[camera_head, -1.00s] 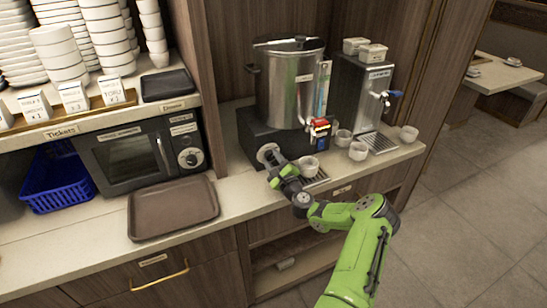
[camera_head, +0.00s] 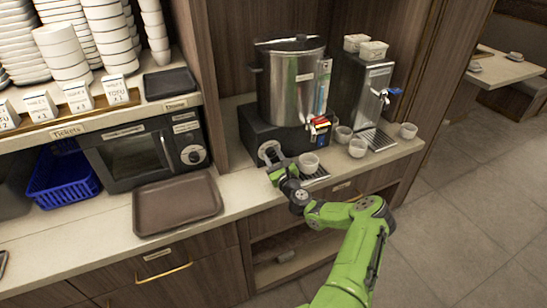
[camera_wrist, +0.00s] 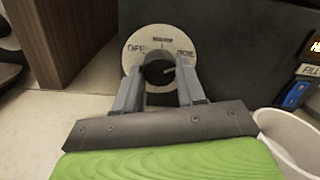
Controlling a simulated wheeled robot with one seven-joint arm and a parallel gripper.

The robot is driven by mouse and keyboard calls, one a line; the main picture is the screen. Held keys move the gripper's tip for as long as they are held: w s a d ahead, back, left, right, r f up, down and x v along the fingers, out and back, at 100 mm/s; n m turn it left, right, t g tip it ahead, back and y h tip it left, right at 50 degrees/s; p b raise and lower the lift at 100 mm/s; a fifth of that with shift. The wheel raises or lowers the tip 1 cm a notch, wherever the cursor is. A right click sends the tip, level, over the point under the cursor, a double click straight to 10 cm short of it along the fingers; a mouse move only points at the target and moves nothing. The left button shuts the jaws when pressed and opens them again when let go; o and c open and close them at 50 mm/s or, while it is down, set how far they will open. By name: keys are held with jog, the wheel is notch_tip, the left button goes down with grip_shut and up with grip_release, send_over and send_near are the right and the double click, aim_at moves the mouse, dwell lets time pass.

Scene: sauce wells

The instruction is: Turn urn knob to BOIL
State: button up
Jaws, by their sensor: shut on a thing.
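The steel urn (camera_head: 298,85) stands on a black base at the back of the counter. Its knob (camera_wrist: 157,72) is black, in the middle of a pale round dial (camera_wrist: 140,50) on the base's front. The dial reads OFF on the left; lettering at the top and right is hard to read. My gripper (camera_wrist: 160,88) is shut on the knob, one grey finger on each side. In the head view, the dial (camera_head: 268,153) is partly hidden behind my gripper (camera_head: 275,168).
White cups (camera_head: 308,162) stand close to the right of my gripper, one (camera_wrist: 292,140) near it in the wrist view. A dispenser (camera_head: 365,90) is further right. A brown tray (camera_head: 178,228) and a microwave (camera_head: 140,155) are on the left.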

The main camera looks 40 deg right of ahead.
jog(key=shift+f, duration=0.1)
jog(key=o, duration=1.1)
jog(key=shift+c, duration=0.2)
jog(key=shift+s, duration=0.15)
jog(key=r+v, duration=0.1)
jog(key=v, duration=1.4)
jog(key=shift+s+a+f, duration=0.2)
jog(key=shift+s+f, duration=0.05)
jog(key=shift+f, duration=0.2)
